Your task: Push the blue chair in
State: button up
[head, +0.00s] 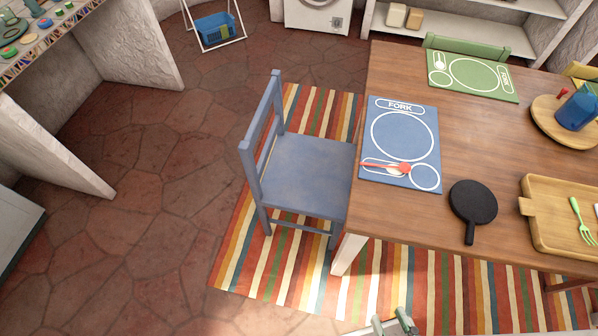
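The blue chair (305,176) stands upright at the left side of the wooden table (487,155), on a striped rug. Its backrest faces left, away from the table. The right edge of its seat meets the table's left edge in the picture; whether any of the seat is under the tabletop is hard to tell. A pale grey-green part that looks like my gripper (393,323) is cut off at the bottom edge, well apart from the chair. Too little of it shows to tell its opening.
A blue placemat (401,145) with a red spoon, a black pan (473,203) and a wooden tray (538,232) lie on the table. The striped rug (240,258) lies beneath. Stone floor (150,200) left of the chair is clear. A white table leg (347,254) stands near the chair.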

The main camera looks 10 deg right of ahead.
aim_at(304, 174)
jog(key=j+u, duration=0.25)
jog(key=i+j+u, duration=0.25)
jog(key=j, duration=0.15)
jog(key=i+j+u, duration=0.35)
jog(key=j, duration=0.15)
jog(key=i+j+u, duration=0.7)
jog(key=i, duration=0.2)
jog(key=i+z, duration=0.8)
jog(key=i, duration=0.15)
jog(key=i+j+z, duration=0.35)
jog(key=i+l+z, duration=0.15)
jog(key=i+z, duration=0.2)
jog(key=z, duration=0.15)
jog(key=i+z, duration=0.35)
jog(key=z, duration=0.15)
jog(key=i+j+z, duration=0.15)
jog(key=i+z, duration=0.3)
jog(key=k, duration=0.05)
